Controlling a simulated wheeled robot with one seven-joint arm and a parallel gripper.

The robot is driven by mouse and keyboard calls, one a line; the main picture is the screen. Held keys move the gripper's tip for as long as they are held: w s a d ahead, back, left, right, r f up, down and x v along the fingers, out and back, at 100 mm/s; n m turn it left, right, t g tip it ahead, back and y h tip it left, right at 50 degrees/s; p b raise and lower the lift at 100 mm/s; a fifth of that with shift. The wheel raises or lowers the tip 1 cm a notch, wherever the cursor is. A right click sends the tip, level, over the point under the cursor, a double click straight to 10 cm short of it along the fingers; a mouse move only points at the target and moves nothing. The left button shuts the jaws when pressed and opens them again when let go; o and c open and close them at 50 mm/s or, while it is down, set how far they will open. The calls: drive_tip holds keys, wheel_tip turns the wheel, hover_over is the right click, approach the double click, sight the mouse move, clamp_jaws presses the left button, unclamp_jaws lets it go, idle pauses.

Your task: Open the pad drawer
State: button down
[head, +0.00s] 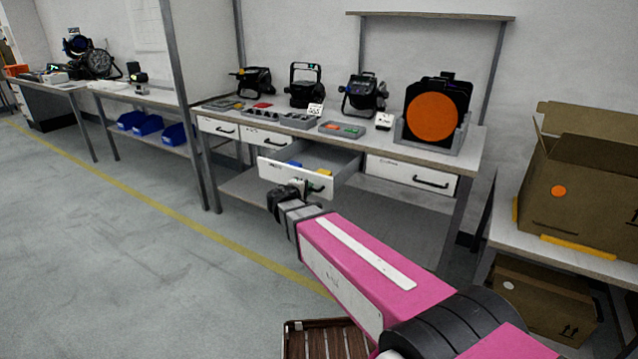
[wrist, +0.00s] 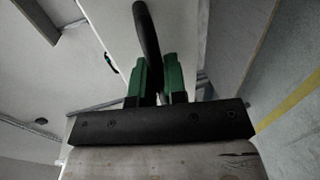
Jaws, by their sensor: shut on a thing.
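The open drawer (head: 290,172) sticks out from the workbench in the head view, with a white front and several yellow and blue items inside. Whether these are pads I cannot tell. My gripper (head: 303,187) is at the drawer's front, by the handle. In the wrist view the green fingers of my gripper (wrist: 158,80) stand on either side of the black handle (wrist: 146,35) and are shut on it. The white drawer front (wrist: 110,25) shows behind the handle.
Closed drawers (head: 412,175) flank the open one. Par cans (head: 305,85) and grey trays (head: 342,130) stand on the workbench top (head: 395,147). A cardboard box (head: 585,180) sits on a table at the right. The floor (head: 100,230) at the left is clear.

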drive_tip(key=f+v, duration=0.2)
drive_tip(key=v, duration=0.9)
drive_tip(key=shift+s+a, duration=0.25)
drive_tip(key=shift+f, duration=0.15)
drive_tip(key=c, duration=1.2)
unclamp_jaws()
drive_tip(key=v, duration=1)
drive_tip(key=shift+s+a, duration=0.2)
drive_tip(key=shift+s, duration=0.1)
